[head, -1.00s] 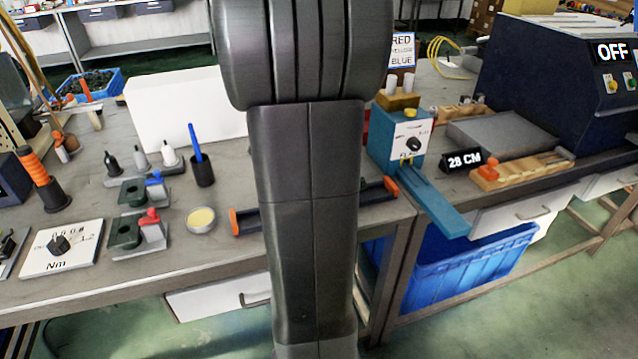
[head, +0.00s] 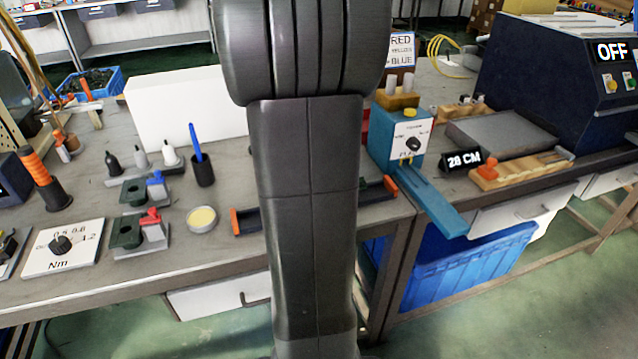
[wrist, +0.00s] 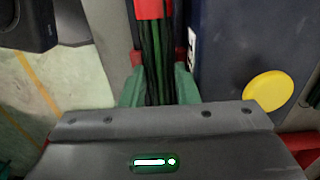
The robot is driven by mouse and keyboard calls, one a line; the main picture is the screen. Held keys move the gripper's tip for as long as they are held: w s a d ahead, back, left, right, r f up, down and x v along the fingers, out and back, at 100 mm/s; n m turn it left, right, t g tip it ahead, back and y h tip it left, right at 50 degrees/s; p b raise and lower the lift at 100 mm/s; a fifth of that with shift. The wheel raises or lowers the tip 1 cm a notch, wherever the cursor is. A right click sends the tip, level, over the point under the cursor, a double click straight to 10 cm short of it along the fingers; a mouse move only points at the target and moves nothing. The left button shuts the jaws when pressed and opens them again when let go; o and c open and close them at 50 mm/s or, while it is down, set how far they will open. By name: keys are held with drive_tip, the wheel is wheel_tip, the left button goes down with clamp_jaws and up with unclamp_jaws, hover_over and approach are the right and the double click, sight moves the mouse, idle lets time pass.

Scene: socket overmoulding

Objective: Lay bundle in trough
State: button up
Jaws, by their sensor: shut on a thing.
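A bundle of dark, thin strands (wrist: 155,65) runs up and down the wrist view, with a red block or band (wrist: 152,8) at its top. My gripper (wrist: 158,88) has its green fingers on both sides of the bundle and is shut on it. The gripper and bundle do not show in the head view, where my arm covers the middle. A long dark bar or channel with orange ends (head: 246,221) lies on the bench, partly behind my arm. I cannot tell whether it is the trough. A blue sloping channel (head: 432,203) juts from the blue box.
A dark blue machine marked OFF (head: 535,75) stands at the right. Beside the bundle in the wrist view are a dark blue surface (wrist: 225,60) and a yellow disc (wrist: 269,90). Small fixtures (head: 140,230) and a pen cup (head: 202,170) crowd the left bench.

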drive_tip(key=shift+f+b, duration=0.55)
drive_tip(key=shift+f, duration=0.65)
drive_tip(key=shift+r, duration=0.15)
drive_tip(key=shift+r+p, duration=0.8)
drive_tip(key=shift+p, duration=0.15)
drive_tip(key=shift+p, duration=0.6)
idle(1.0)
drive_tip(key=shift+f+b, duration=0.65)
drive_tip(key=shift+f, duration=0.35)
drive_tip(key=o, duration=1.1)
drive_tip(key=shift+s+r, duration=0.1)
